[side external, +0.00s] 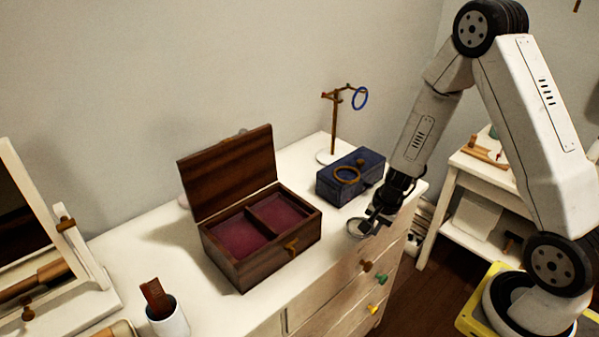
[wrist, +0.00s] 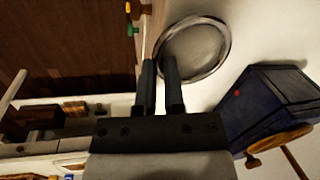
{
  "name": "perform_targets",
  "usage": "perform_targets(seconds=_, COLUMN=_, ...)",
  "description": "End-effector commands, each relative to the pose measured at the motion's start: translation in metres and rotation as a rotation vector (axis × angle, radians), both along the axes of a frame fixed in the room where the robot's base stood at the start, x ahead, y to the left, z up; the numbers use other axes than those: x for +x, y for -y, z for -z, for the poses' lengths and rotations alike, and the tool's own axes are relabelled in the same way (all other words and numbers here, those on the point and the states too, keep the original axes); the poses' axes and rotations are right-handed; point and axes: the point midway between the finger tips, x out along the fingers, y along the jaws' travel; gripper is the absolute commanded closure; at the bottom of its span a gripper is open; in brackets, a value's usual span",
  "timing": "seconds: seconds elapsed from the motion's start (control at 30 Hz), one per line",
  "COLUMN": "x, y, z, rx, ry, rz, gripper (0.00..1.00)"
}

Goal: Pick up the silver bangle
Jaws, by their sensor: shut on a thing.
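The silver bangle (side external: 349,228) is at the front edge of the white dresser top, near the right end. In the wrist view it shows as a large thin ring (wrist: 229,50) just past my fingertips. My gripper (side external: 369,221) points down there, with its two dark fingers (wrist: 160,68) at the bangle's near rim. The gripper is shut on the bangle's rim; the fingers hide a small part of it. I cannot tell whether the bangle touches the dresser top or is slightly above it.
A blue box (side external: 335,187) with a gold bangle (side external: 347,181) on it stands close behind my gripper. An open wooden jewelry box (side external: 262,270) with red lining is to the left. A stand (side external: 334,125) holds a blue bangle (side external: 354,104). The dresser's front edge drops off nearby.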

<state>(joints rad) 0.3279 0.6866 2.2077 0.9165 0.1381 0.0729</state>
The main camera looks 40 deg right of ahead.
Motion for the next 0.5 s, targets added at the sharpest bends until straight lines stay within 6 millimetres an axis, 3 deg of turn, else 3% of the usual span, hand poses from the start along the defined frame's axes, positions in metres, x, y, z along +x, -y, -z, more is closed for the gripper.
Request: perform_targets(seconds=0.5, x=0.001, y=0.0, z=-0.039, rx=0.0, ry=0.006, rz=-0.002, gripper=1.0)
